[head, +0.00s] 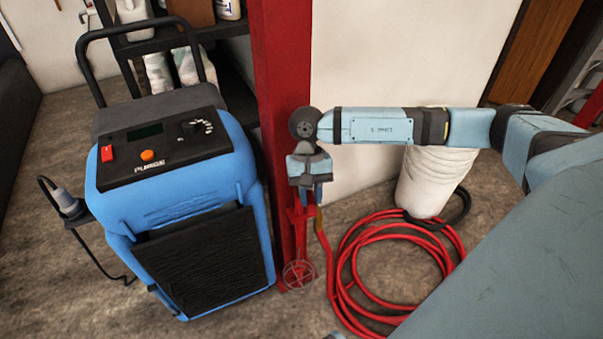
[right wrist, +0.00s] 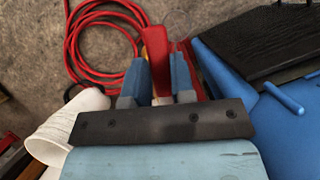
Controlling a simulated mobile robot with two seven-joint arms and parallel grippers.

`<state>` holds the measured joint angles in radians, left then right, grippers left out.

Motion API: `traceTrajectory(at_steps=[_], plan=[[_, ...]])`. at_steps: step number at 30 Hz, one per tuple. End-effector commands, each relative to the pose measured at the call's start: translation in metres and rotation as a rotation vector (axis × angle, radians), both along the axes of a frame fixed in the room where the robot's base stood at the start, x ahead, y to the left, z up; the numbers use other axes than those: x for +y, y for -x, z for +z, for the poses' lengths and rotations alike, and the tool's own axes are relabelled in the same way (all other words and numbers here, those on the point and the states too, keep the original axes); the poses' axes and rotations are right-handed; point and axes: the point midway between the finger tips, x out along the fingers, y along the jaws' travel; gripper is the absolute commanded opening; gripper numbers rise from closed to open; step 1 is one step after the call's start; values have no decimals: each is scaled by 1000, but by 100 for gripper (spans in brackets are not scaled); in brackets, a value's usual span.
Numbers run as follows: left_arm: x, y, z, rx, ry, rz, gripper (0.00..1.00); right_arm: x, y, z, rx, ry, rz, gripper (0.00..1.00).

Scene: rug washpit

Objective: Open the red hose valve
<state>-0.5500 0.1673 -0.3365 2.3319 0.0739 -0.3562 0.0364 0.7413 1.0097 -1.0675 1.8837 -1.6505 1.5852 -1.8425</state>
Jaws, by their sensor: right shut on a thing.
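The red hose valve has a red lever handle (right wrist: 157,46), which rises between my right gripper's two blue fingers in the right wrist view. My right gripper (head: 309,196) points down beside the red post in the head view and is shut on this handle; the fingers also show in the right wrist view (right wrist: 159,78). In the head view red valve parts (head: 299,226) show just below the fingers, close against the post. The grip itself is partly hidden by the fingers. My left gripper is in neither view.
A red hose (head: 349,276) lies coiled on the floor right of the post (head: 281,90). A blue machine (head: 190,205) with a black handle stands close on the left. A white wrapped roll (head: 434,178) stands behind the hose, near the white wall.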

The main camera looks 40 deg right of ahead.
Motion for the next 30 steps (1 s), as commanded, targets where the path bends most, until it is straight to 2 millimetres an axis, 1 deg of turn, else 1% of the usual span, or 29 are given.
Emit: traceTrajectory(at_steps=[10,11,12,14,23,26,30], plan=[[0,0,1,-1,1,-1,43,0,0,1,0,0,1,0],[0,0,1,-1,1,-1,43,0,0,1,-1,0,1,27],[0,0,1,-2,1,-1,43,0,0,1,-1,0,1,37],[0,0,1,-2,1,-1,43,0,0,1,-1,0,1,49],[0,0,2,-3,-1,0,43,-1,-1,2,-1,0,1,49],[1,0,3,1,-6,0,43,-2,-4,12,-4,0,-1,49],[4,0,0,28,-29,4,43,-7,-12,34,-4,-1,-1,49]])
